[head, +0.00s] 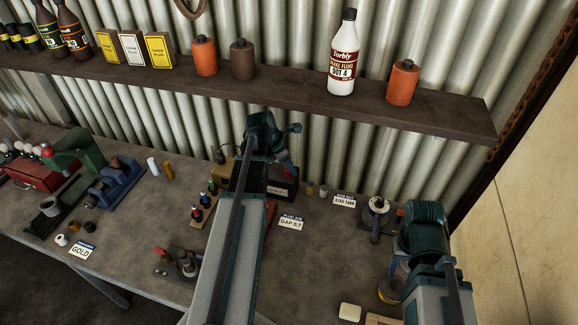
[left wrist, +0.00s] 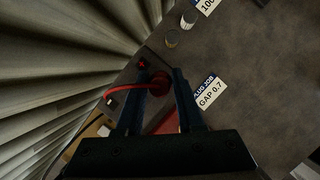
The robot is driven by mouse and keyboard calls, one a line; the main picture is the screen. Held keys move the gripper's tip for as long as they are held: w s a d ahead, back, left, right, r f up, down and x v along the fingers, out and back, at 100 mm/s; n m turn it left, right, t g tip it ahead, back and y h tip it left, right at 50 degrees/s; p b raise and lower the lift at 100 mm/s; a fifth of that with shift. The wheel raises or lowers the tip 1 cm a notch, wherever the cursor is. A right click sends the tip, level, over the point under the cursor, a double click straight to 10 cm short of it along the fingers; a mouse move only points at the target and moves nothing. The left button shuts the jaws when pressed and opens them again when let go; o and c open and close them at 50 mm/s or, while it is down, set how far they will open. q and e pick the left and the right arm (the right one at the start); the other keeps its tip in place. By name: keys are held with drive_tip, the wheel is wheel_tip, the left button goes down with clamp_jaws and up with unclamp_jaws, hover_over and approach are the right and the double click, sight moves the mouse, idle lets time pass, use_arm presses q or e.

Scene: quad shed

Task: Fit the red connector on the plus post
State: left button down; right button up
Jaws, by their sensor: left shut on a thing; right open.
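The red connector (left wrist: 160,82) is between the fingers of my left gripper (left wrist: 163,78) in the left wrist view, and the gripper is shut on it. A red cable runs from it to the left. In the head view my left gripper (head: 288,168) is over the dark battery (head: 283,190), with a little red showing at its fingers. A small red mark (left wrist: 142,64) shows just beyond the fingers in the left wrist view; I cannot tell if it is the plus post. Whether the connector touches a post is hidden. My right gripper (head: 398,262) is open at the right of the bench, partly hidden by its wrist.
A "GAP 0.7" card (head: 291,223) lies in front of the battery, and a "100 NM" card (head: 344,201) lies to its right. A rack of small coloured-top items (head: 203,208) stands left of my left arm. A shelf (head: 300,105) with bottles runs above. The bench between both arms is mostly clear.

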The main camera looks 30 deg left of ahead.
use_arm(q)
drive_tip(key=shift+f+b, duration=0.3)
drive_tip(key=shift+f, duration=0.05)
use_arm(e)
drive_tip(key=shift+f, duration=0.35)
use_arm(q)
drive_tip(key=shift+c, duration=2.2)
unclamp_jaws()
drive_tip(key=shift+o, duration=0.2)
drive_tip(key=o, duration=0.4)
drive_tip(key=shift+c, duration=0.2)
drive_tip(key=shift+r, duration=0.1)
use_arm(e)
drive_tip(key=shift+r, duration=0.15)
